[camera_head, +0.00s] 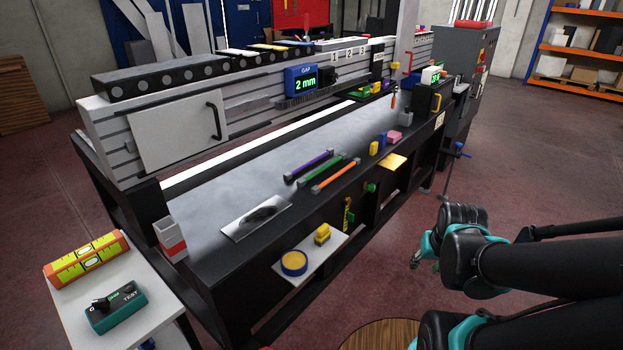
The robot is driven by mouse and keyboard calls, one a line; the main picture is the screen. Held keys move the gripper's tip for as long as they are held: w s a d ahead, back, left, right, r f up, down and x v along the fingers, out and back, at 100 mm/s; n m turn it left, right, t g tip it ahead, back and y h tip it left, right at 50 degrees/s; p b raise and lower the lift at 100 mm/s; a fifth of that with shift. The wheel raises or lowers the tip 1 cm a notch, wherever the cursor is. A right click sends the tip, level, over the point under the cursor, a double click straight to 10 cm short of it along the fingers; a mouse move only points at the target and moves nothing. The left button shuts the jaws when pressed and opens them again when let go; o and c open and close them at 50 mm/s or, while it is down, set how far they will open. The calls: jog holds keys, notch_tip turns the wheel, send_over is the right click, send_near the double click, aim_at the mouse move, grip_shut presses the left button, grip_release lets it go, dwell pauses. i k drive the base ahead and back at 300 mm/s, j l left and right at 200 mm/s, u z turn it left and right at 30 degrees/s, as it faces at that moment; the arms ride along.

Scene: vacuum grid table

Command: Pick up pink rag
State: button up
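A small pink piece, which looks like the folded pink rag (394,137), lies on the dark worktop (232,188) toward its right end, near the front edge. It sits just right of a small blue and yellow item. My arm comes in from the lower right. What looks like my gripper (424,255) shows partly behind the arm's dark joint, over the floor in front of the table and well apart from the pink rag. Its fingers are mostly hidden, so I cannot tell if it is open or shut.
A yellow block (374,148) and a yellow sheet (392,161) lie near the pink rag. Purple, green and orange (335,177) bars lie to its left. A low white shelf (312,262) juts from the front. A blue-handled clamp (460,147) stands at right. Floor between is clear.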

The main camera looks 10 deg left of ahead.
aim_at(392, 136)
jog(key=i+l, duration=0.35)
jog(key=i, duration=0.15)
jog(key=i+l+u, duration=0.1)
jog(key=i+l, duration=0.2)
jog(key=i, duration=0.15)
